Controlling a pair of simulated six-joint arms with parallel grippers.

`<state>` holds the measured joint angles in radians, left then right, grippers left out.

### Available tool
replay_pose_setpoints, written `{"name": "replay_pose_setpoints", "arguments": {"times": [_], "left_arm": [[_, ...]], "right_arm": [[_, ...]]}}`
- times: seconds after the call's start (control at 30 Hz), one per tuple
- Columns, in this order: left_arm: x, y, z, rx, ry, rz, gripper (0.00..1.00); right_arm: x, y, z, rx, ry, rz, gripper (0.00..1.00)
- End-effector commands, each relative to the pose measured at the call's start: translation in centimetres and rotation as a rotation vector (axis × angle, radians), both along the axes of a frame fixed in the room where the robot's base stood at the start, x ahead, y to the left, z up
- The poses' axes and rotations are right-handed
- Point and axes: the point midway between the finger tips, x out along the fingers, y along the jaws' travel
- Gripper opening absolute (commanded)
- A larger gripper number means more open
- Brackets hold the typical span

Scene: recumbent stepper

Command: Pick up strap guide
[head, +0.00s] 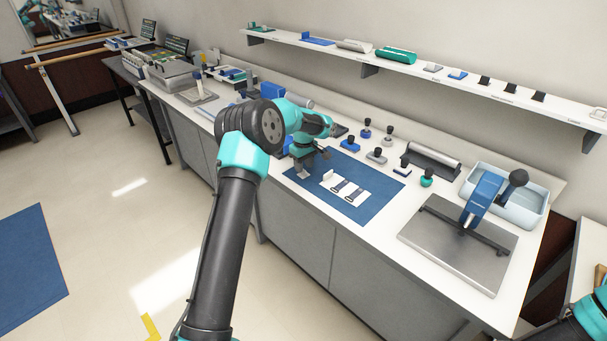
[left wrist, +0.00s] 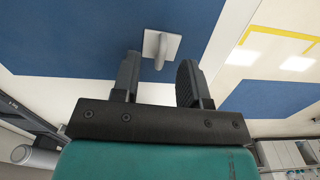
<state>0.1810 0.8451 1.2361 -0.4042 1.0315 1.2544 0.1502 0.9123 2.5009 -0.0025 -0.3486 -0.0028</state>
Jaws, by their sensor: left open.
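A small pale grey square plate with an upright post, which I take to be the strap guide (left wrist: 168,43), lies on the blue mat (left wrist: 90,40) close to its edge. In the head view the strap guide (head: 303,173) shows at the left end of the mat (head: 376,205), partly under my gripper. My left gripper (head: 311,160) is over that end of the mat. In the left wrist view its two dark fingers (left wrist: 158,75) are open and empty, with the plate just beyond the gap between the tips. My right gripper is out of view.
A white card with dark straps (head: 346,191) lies on the mat. Several small knobbed tools (head: 377,155) stand behind it. A metal plate press (head: 460,240) and a pale blue tub (head: 525,210) are to the right. A shelf (head: 420,68) runs above the bench.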

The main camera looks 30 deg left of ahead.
Motion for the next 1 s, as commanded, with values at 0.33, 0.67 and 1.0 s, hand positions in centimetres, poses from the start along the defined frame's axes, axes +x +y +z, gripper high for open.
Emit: {"name": "replay_pose_setpoints", "arguments": {"times": [0.33,0.67,1.0], "left_arm": [[-0.1,0.0,-1.9,-0.002,0.001,0.001,0.40],[-0.1,0.0,-1.9,-0.002,0.001,0.000,0.40],[-0.1,0.0,-1.9,-0.002,0.001,0.000,0.08]], "right_arm": [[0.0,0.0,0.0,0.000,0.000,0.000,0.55],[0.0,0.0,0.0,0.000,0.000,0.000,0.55],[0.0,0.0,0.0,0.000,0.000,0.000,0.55]]}}
